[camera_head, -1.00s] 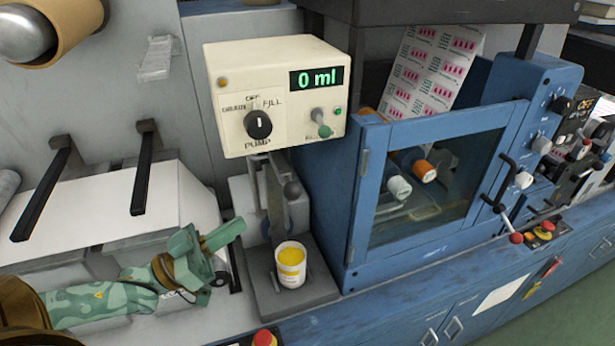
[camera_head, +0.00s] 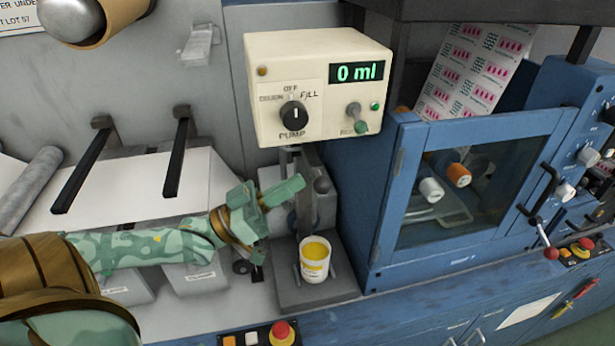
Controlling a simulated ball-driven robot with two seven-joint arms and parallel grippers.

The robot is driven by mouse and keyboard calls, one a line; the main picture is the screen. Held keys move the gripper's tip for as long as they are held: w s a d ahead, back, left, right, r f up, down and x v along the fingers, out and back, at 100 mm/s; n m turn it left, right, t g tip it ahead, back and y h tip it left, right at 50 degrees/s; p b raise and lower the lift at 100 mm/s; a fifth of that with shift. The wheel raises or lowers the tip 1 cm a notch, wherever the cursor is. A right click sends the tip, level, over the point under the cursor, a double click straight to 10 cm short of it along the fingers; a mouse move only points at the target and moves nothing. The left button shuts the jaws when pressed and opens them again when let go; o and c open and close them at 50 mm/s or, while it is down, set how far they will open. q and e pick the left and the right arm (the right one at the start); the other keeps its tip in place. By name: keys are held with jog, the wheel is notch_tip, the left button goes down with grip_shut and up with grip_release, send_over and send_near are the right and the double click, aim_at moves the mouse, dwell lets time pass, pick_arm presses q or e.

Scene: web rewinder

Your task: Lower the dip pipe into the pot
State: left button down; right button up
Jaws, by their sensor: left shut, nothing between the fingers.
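The pot (camera_head: 314,268) is a small white tub with yellow contents, upright on the grey base under the pump box. A grey upright part that looks like the dip pipe or its slide (camera_head: 304,205) stands behind the pot, with a dark round knob (camera_head: 322,185) beside it. The pipe's lower end cannot be made out. My left gripper (camera_head: 284,191) is shut and empty, up and left of the pot, its fingertips just left of the knob and partly in front of the upright. My right gripper is out of view.
The cream pump box (camera_head: 320,85) hangs above, reading 0 ml, its black selector knob (camera_head: 293,115) pointing up at OFF. A blue cabinet with a window (camera_head: 450,190) stands close on the right. A red button (camera_head: 281,333) is at the front edge.

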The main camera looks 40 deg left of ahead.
pick_arm(q)
jog(key=shift+x, duration=1.85)
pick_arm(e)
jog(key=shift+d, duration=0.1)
